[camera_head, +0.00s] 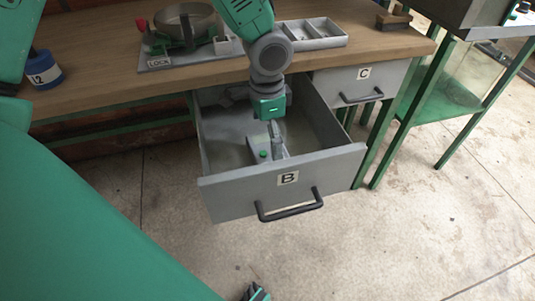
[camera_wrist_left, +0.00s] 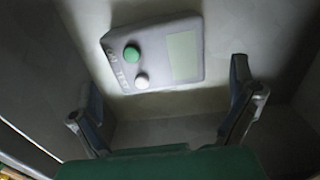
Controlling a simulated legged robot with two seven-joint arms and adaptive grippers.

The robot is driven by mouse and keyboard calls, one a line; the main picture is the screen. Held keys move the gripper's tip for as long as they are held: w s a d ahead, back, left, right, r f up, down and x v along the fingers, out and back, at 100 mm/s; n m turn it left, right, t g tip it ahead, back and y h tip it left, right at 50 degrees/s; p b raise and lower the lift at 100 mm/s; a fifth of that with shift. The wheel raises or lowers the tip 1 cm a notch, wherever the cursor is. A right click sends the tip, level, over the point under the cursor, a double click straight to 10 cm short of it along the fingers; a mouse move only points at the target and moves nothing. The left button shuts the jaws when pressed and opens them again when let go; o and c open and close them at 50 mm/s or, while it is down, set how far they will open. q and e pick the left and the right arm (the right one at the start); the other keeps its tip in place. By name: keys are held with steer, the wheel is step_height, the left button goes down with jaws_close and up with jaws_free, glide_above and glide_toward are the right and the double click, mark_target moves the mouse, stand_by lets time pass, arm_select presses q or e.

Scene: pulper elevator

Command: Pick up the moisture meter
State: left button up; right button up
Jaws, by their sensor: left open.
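The moisture meter (camera_head: 259,150) is a flat light-grey box with a green button, lying inside the open drawer B (camera_head: 238,190). In the left wrist view the moisture meter (camera_wrist_left: 184,55) shows a green knob, a white knob and a pale screen. It lies a little tilted in that picture, beyond the fingertips. My left gripper (camera_head: 275,138) reaches down into the drawer, just above and beside the meter. In the wrist view the left gripper (camera_wrist_left: 165,80) has its fingers wide apart with nothing between them.
Drawer walls stand close around the gripper. Drawer C (camera_head: 358,84) is at the right. The floor in front is clear.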

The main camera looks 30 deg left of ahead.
mark_target(268, 147)
arm_select(q)
steer(key=f+b, duration=0.1)
steer(key=f, duration=0.1)
steer(key=f+b, duration=0.1)
steer(key=f, duration=0.1)
steer(key=shift+s+d+f+b, duration=0.1)
steer(key=shift+d+f+b, duration=0.1)
steer(key=shift+b, duration=0.1)
steer(key=shift+f, duration=0.4)
steer(key=shift+r, duration=0.1)
steer(key=shift+c, duration=0.8)
steer(key=shift+a, duration=0.1)
steer(key=c, duration=0.8)
